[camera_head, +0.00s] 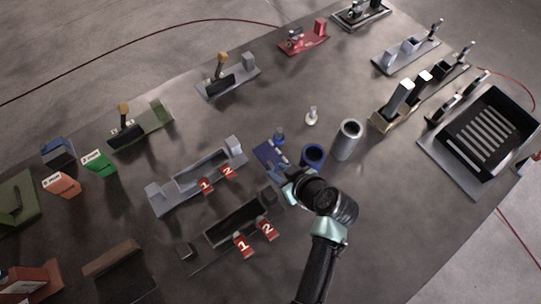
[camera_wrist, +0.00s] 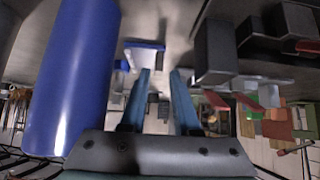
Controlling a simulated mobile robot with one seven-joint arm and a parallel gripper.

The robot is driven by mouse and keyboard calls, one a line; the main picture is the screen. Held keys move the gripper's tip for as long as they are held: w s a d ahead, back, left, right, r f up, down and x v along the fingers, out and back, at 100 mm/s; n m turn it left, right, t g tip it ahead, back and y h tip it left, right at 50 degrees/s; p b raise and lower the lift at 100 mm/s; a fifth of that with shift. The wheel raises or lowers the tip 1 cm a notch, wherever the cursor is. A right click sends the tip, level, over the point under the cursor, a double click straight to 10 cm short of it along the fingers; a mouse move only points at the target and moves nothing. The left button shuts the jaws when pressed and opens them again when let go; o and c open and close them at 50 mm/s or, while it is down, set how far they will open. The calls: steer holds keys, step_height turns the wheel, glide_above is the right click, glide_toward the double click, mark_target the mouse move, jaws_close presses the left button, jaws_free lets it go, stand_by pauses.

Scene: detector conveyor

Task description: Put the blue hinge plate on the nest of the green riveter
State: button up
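A flat blue plate (camera_head: 268,156), which I take for the hinge plate, lies on the dark table left of a blue cylinder (camera_head: 314,155). In the wrist view a blue plate (camera_wrist: 146,46) shows beyond my fingertips, apart from them. My gripper (camera_wrist: 160,75) has its two fingers spread with nothing between them. In the head view my gripper (camera_head: 287,180) is low beside the plate's near side. An olive-green fixture (camera_head: 155,122) with a tan-handled lever stands at the left; it looks like the green riveter. Its nest is too small to make out.
The blue cylinder stands close to my gripper, large at left in the wrist view (camera_wrist: 75,75). A grey cylinder (camera_head: 347,140) is right of it. Grey (camera_head: 165,205) and black (camera_head: 215,240) trough fixtures with numbered red tags lie left. A black tray (camera_head: 490,130) is far right.

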mark_target(273, 168)
steer(key=shift+x, duration=1.95)
steer(key=shift+d, duration=0.1)
jaws_close()
